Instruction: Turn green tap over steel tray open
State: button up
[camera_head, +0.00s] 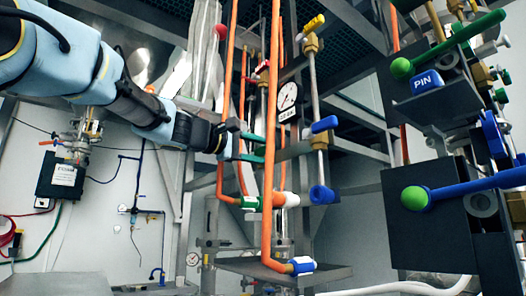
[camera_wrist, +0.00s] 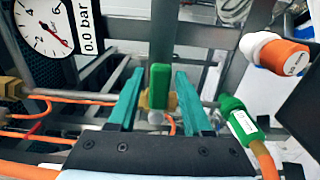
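A green tap handle (camera_wrist: 159,85) stands upright in the wrist view on a small brass valve body with a round silver end. My gripper (camera_wrist: 157,74) has its two teal fingers on either side of the handle, with a visible gap on each side. It is open and holds nothing. In the head view my gripper (camera_head: 262,148) reaches in from the left at the orange pipe; I cannot make out the tap handle there. The steel tray (camera_head: 328,273) is below, at the bottom centre of the head view.
A vertical orange pipe (camera_head: 270,100) passes close by my fingertips. A pressure gauge (camera_head: 287,96) hangs beside it, and blue-handled valves (camera_head: 324,125) are to the right. A green hose fitting (camera_wrist: 238,120) and an orange-white cap (camera_wrist: 280,54) are right of my fingers.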

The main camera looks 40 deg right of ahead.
grip_shut()
dwell(1.2)
